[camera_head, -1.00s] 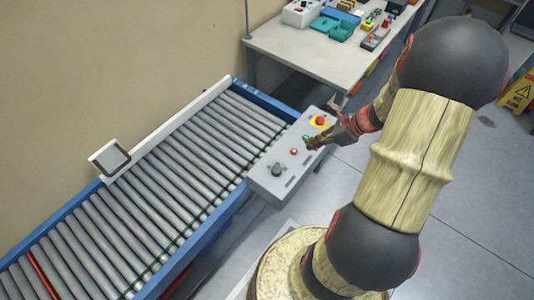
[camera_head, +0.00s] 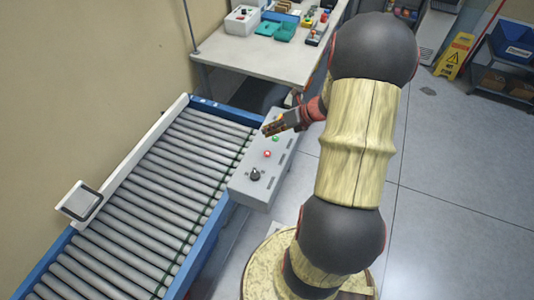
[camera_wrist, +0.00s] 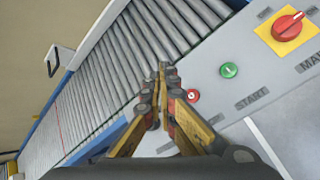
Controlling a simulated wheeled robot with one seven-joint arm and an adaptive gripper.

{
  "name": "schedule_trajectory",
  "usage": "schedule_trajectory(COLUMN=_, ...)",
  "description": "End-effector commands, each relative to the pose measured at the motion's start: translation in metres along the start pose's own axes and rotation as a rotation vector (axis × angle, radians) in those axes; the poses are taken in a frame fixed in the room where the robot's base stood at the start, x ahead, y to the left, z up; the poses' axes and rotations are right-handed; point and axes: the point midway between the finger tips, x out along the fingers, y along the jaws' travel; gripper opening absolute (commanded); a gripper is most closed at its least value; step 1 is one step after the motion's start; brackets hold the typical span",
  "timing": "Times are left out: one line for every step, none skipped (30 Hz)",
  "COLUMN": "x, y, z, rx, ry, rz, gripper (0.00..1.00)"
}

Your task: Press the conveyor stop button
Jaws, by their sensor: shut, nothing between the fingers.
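A large red knob on a yellow square (camera_wrist: 287,25) is at upper right there, hidden by my gripper in the head view. My gripper (camera_head: 267,130) is shut and empty, above the box; whether it touches anything cannot be told. Its fingertips (camera_wrist: 163,70) appear against the rollers.
The roller conveyor (camera_head: 165,175) runs to the lower left, with a blue side rail. A black rotary knob (camera_head: 255,174) is on the box's near end. A table (camera_head: 250,52) with bins and devices stands behind. A yellow floor sign (camera_head: 455,55) stands at right on open floor.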

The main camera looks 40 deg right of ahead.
Motion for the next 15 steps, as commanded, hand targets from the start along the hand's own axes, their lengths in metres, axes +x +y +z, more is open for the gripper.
schedule_trajectory(x=0.002, y=-0.001, z=-0.001, rx=0.000, ry=0.000, rz=0.000, gripper=0.00)
schedule_trajectory(x=0.002, y=-0.002, z=-0.002, rx=0.000, ry=0.000, rz=0.000, gripper=0.00)
schedule_trajectory(x=0.004, y=-0.003, z=-0.003, rx=-0.001, ry=0.000, rz=0.000, gripper=0.00)
schedule_trajectory(x=0.005, y=-0.004, z=-0.004, rx=-0.001, ry=0.000, rz=0.000, gripper=0.00)
schedule_trajectory(x=0.006, y=-0.004, z=-0.005, rx=-0.001, ry=0.000, rz=0.000, gripper=0.00)
schedule_trajectory(x=0.009, y=-0.006, z=-0.006, rx=-0.001, ry=0.000, rz=0.000, gripper=0.00)
schedule_trajectory(x=0.010, y=-0.007, z=-0.008, rx=-0.001, ry=0.000, rz=0.000, gripper=0.00)
schedule_trajectory(x=0.012, y=-0.009, z=-0.009, rx=-0.002, ry=0.000, rz=0.000, gripper=0.00)
schedule_trajectory(x=0.015, y=-0.011, z=-0.011, rx=-0.002, ry=0.001, rz=0.000, gripper=0.00)
schedule_trajectory(x=0.017, y=-0.013, z=-0.013, rx=-0.002, ry=0.001, rz=0.000, gripper=0.00)
schedule_trajectory(x=0.019, y=-0.014, z=-0.014, rx=-0.002, ry=0.001, rz=0.000, gripper=0.00)
schedule_trajectory(x=0.023, y=-0.016, z=-0.017, rx=-0.002, ry=0.001, rz=0.000, gripper=0.00)
schedule_trajectory(x=0.025, y=-0.018, z=-0.018, rx=-0.002, ry=0.001, rz=0.000, gripper=0.00)
schedule_trajectory(x=0.028, y=-0.020, z=-0.020, rx=-0.002, ry=0.001, rz=0.000, gripper=0.00)
schedule_trajectory(x=0.031, y=-0.022, z=-0.023, rx=-0.002, ry=0.001, rz=0.000, gripper=0.00)
